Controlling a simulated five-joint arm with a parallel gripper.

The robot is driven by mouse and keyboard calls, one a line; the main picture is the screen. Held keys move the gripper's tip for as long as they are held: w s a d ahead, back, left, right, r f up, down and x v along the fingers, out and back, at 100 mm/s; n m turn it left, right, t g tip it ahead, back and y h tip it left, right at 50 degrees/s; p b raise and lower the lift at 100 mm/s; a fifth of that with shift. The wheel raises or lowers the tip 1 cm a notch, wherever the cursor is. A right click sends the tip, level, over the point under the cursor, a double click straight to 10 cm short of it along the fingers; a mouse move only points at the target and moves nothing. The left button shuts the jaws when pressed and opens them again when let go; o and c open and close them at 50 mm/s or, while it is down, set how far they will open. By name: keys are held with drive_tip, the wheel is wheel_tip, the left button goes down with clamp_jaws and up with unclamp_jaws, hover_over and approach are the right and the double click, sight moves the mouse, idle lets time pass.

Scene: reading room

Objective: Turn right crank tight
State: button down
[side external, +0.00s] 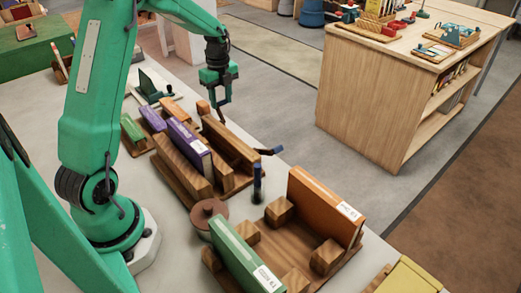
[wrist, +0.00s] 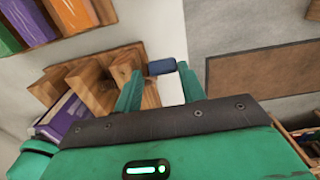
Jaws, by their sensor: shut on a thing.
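A wooden press (side external: 180,168) with purple books (side external: 190,146) stands mid-table in the side view, and the label side of a purple book (wrist: 65,118) shows in the wrist view. My gripper (side external: 223,112) points down at the press's far right end, beside a round wooden knob (side external: 203,107). In the wrist view its fingers (wrist: 160,92) are closed in around a crank, whose dark blue handle (wrist: 160,66) shows at the fingertips. How the handle sits in the jaws is partly hidden. Another dark blue handle (side external: 270,151) sticks out at the press's near right end.
A dark blue upright cylinder (side external: 257,183) and a round brown lidded pot (side external: 207,212) stand nearby. A wooden holder (side external: 280,247) has an orange book (side external: 325,205) and a green book (side external: 243,258). The grey floor (side external: 290,105) beyond the table edge is clear.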

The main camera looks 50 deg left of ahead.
drive_tip(key=d, duration=0.7)
drive_tip(key=shift+w+d, duration=0.15)
drive_tip(key=shift+w, duration=0.3)
drive_tip(key=c, duration=2.1)
unclamp_jaws()
drive_tip(key=shift+d+f, duration=0.1)
drive_tip(key=o, duration=1.1)
drive_tip(key=shift+s, duration=0.15)
drive_tip(key=shift+c, duration=0.2)
wheel_tip(320, 180, up, 8)
drive_tip(key=shift+f, duration=0.15)
